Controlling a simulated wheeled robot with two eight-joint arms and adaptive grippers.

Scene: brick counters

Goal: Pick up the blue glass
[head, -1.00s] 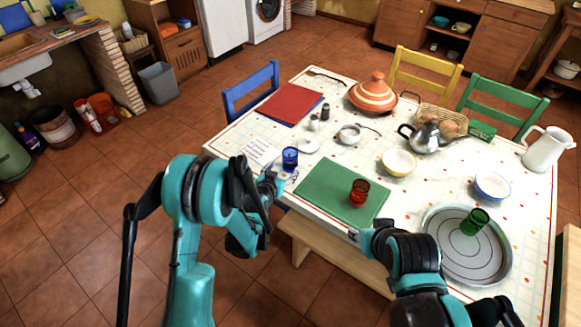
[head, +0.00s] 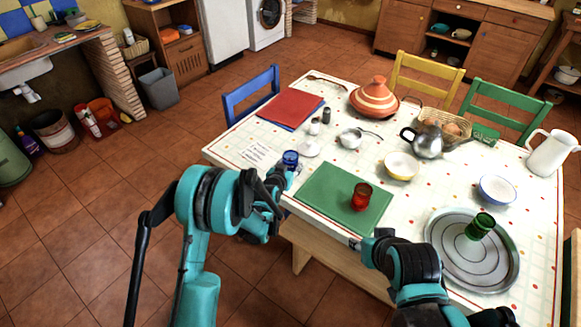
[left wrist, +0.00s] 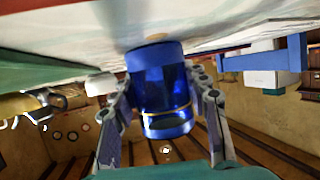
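The blue glass (head: 290,159) stands upright near the table's front left edge. In the left wrist view the blue glass (left wrist: 158,85) fills the space between the two fingers and appears upside down, its base against the tabletop. My left gripper (head: 287,173) is at the glass in the head view. Its fingers are spread on either side of the glass, with a narrow gap seeming to show, so it looks open around it. My right gripper (head: 355,243) is at the table's front edge below the green mat; its fingers are too small to read.
A green mat (head: 320,200) with a red glass (head: 362,197) lies right of the blue glass. A white lid-like dish (head: 309,149) and a paper sheet (head: 256,154) are close by. A round tray (head: 448,262) holds a green glass (head: 481,226). A bench (head: 330,262) stands in front.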

